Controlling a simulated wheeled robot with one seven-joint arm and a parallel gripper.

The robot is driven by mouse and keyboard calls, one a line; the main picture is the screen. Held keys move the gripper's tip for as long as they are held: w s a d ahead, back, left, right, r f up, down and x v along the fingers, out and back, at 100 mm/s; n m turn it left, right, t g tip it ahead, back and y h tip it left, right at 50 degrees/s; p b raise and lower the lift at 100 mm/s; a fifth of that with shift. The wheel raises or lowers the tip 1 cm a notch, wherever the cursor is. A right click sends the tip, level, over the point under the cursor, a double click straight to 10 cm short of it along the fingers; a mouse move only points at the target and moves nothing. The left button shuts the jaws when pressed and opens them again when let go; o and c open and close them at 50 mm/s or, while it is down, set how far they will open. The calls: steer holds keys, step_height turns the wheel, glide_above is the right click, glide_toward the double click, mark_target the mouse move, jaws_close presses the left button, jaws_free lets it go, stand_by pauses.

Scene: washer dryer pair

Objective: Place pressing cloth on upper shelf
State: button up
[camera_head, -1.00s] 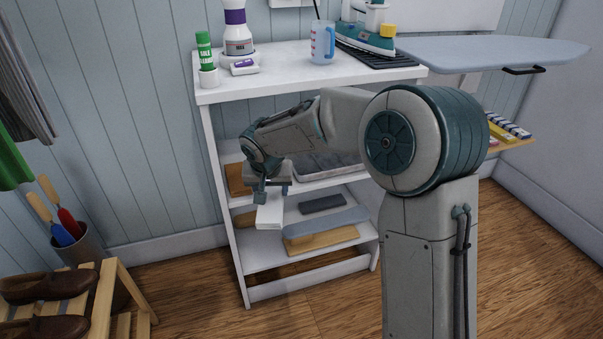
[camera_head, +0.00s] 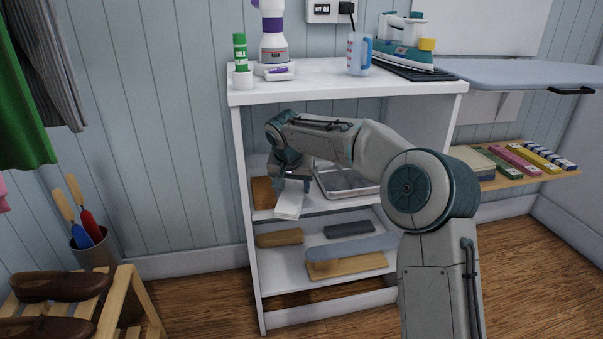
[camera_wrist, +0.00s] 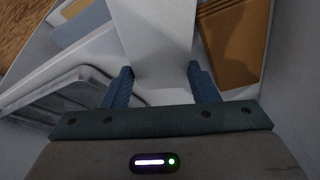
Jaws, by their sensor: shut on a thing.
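A white folded pressing cloth (camera_head: 289,203) hangs from my gripper (camera_head: 292,183) at the front left of the white shelf unit. My gripper is shut on it. In the wrist view the cloth (camera_wrist: 155,35) runs between the two blue fingers (camera_wrist: 160,85). The upper shelf (camera_head: 325,205) is just behind and around the gripper's height. It bears a brown folded item (camera_head: 262,192) at the left, also in the wrist view (camera_wrist: 233,40), and a grey metal tray (camera_head: 345,182) at the right. Whether the cloth touches the shelf, I cannot tell.
The lower shelf (camera_head: 285,275) holds a tan roll (camera_head: 280,238), a dark grey block (camera_head: 348,230), a blue-grey board (camera_head: 350,247) and a wooden board (camera_head: 345,266). The unit's top (camera_head: 330,88) bears bottles, a jug and an iron. A shoe rack (camera_head: 125,300) stands at left.

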steer(key=w, duration=0.2)
steer(key=w+p, duration=0.1)
steer(key=w, duration=0.1)
steer(key=shift+w+d+r, duration=0.1)
steer(key=shift+d+r, duration=0.05)
steer(key=shift+d, duration=0.05)
steer(key=shift+w+d+p, duration=0.1)
steer(key=shift+w+p, duration=0.4)
steer(key=shift+w, duration=0.15)
steer(key=w+p, duration=0.2)
steer(key=shift+w+d+r+p, duration=0.1)
steer(key=shift+w+p, duration=0.05)
steer(key=shift+p, duration=0.25)
steer(key=shift+w+d+f+p, duration=0.1)
steer(key=shift+w+f+p, duration=0.1)
steer(key=shift+w+p, duration=0.45)
steer(key=shift+f+b, duration=0.9)
steer(key=shift+b, duration=0.3)
